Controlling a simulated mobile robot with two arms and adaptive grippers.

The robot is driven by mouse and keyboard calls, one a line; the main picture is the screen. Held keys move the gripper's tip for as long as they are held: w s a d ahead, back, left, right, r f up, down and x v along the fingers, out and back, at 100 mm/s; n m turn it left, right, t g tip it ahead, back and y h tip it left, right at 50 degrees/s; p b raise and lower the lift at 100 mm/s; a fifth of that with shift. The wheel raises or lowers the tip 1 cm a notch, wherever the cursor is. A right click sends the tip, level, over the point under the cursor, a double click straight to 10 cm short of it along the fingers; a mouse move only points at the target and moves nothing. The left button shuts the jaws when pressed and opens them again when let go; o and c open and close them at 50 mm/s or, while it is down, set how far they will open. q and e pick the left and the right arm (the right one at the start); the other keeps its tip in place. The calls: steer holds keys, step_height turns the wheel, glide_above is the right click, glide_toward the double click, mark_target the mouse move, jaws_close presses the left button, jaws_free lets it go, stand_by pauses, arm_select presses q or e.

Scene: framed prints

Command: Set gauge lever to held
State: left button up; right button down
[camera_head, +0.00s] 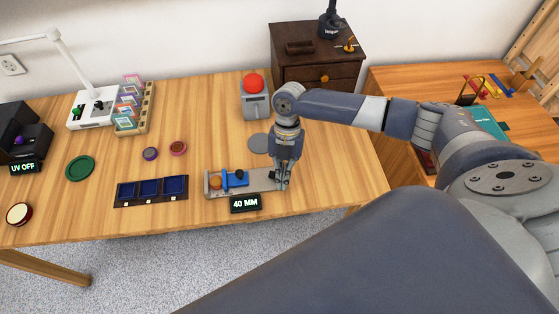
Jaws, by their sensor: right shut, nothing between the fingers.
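The gauge (260,176) is a grey metal bar lying near the table's front edge. An orange round piece (215,182) sits at its left end, with a blue slide (236,181) and a dark knob beside it. A black display (245,203) in front of it reads "40 MM". My right gripper (281,182) points down at the right end of the bar and is shut. It hides that end, and I cannot tell whether it touches the gauge or where the lever is. My left gripper is not in view.
A dark tray with blue compartments (151,203) lies left of the gauge. Behind stand a grey device with a red dome (254,103) and a grey disc (259,143). A "UV OFF" display (25,168) stands far left. The table is bare right of my gripper.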

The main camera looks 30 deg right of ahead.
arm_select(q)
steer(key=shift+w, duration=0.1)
arm_select(e)
steer(key=shift+w, duration=0.1)
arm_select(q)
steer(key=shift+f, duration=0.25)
arm_select(e)
steer(key=shift+w+a, duration=0.45)
steer(key=shift+w, duration=0.15)
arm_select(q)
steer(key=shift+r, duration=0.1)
arm_select(e)
steer(key=shift+s+a, duration=0.2)
steer(key=shift+s+a+r+p, duration=0.2)
steer(key=shift+s+a+p, duration=0.7)
steer(key=shift+s+a, duration=0.1)
steer(key=shift+s+d+r, duration=0.1)
steer(key=shift+s+r, duration=0.1)
steer(key=shift+r, duration=0.05)
arm_select(q)
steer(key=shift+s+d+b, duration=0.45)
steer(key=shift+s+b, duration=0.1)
steer(key=shift+b, duration=0.55)
arm_select(e)
steer(key=v, duration=0.9)
